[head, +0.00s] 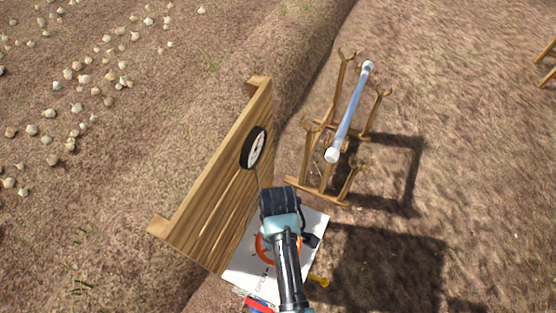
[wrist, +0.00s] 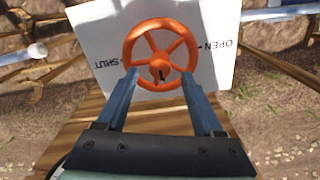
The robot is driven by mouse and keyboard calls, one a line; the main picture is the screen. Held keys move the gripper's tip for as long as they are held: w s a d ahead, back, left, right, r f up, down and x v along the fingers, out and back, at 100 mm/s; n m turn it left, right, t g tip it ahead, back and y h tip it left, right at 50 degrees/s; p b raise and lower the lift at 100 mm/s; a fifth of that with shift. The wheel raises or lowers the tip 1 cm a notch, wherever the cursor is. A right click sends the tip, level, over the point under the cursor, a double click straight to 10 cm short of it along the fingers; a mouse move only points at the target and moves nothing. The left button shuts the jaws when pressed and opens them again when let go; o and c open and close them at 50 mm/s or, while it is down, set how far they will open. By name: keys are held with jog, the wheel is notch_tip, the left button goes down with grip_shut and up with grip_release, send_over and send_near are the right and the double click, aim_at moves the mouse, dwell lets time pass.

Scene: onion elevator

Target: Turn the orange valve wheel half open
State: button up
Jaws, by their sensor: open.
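The orange valve wheel (wrist: 160,67) stands in front of a white panel in the wrist view. The panel (wrist: 95,30) reads SHUT at the left and OPEN at the right, both upside down. A small dark mark shows near the hub. My gripper (wrist: 160,75) is open, its two blue fingers spread to either side of the hub, with tips at the lower left and lower right of the rim. Whether they touch the rim I cannot tell. In the head view the wheel (head: 260,250) is mostly hidden behind my arm.
A wooden board (head: 215,185) with a round black-rimmed gauge (head: 255,148) stands beside my arm. A wooden stand (head: 325,190) holding a clear tube (head: 350,112) is behind it. A yellow part (head: 319,281) shows at the panel's lower edge.

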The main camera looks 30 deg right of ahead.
notch_tip(320, 180, up, 8)
jog(key=shift+f+b, duration=0.2)
jog(key=shift+b, duration=0.2)
dwell(0.4)
